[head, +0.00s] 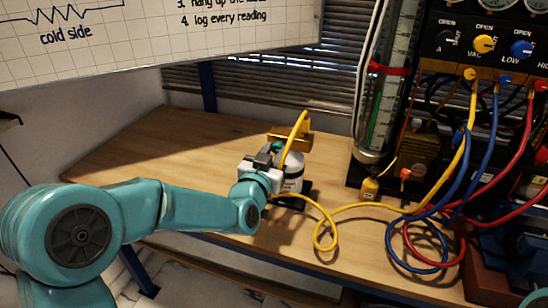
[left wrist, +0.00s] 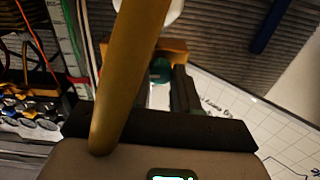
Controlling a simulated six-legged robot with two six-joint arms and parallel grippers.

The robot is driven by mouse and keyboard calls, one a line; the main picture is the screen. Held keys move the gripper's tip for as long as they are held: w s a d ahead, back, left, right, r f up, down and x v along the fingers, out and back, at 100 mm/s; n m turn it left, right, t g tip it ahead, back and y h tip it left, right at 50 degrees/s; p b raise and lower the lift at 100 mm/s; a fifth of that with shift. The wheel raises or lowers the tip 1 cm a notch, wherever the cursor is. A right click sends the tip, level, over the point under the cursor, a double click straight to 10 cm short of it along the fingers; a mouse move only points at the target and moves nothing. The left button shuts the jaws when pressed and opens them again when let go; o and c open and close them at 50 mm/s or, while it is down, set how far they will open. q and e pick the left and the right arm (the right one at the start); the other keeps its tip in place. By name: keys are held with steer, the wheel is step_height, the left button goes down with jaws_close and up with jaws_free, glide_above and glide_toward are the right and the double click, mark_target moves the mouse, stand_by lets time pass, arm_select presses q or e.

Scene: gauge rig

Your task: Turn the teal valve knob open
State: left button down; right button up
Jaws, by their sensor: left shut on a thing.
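The teal valve knob (left wrist: 160,71) shows in the left wrist view between my fingers, partly covered by the yellow hose. It sits at the top of a small white and grey cylinder (head: 293,172) standing on the bench. My left gripper (head: 272,155) reaches the cylinder's top from the left and is shut on the knob. In the head view the gripper hides most of the knob, and its turn angle cannot be told. My right gripper is out of view.
A yellow hose (head: 324,230) arches from the cylinder across the bench (head: 190,150). A tall glass tube (head: 385,110) and a gauge panel (head: 490,50) with blue and red hoses stand to the right. The bench left of the cylinder is clear.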

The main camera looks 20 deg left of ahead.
arm_select(q)
steer(key=n+b, duration=0.5)
steer(key=b, duration=0.2)
steer(key=n+b, duration=0.3)
steer(key=shift+f+n+b, duration=0.25)
steer(key=shift+n+b, duration=0.05)
steer(key=shift+b, duration=0.05)
steer(key=n+b, duration=0.3)
steer(key=n, duration=0.1)
steer(key=shift+r+n+b, duration=0.1)
steer(key=shift+n+b, duration=0.2)
steer(key=shift+r+n+b, duration=0.1)
steer(key=shift+n+b, duration=0.9)
steer(key=shift+n, duration=0.8)
steer(key=c, duration=0.8)
jaws_free()
steer(key=shift+r, duration=0.1)
steer(key=shift+c, duration=0.2)
steer(key=shift+s, duration=0.15)
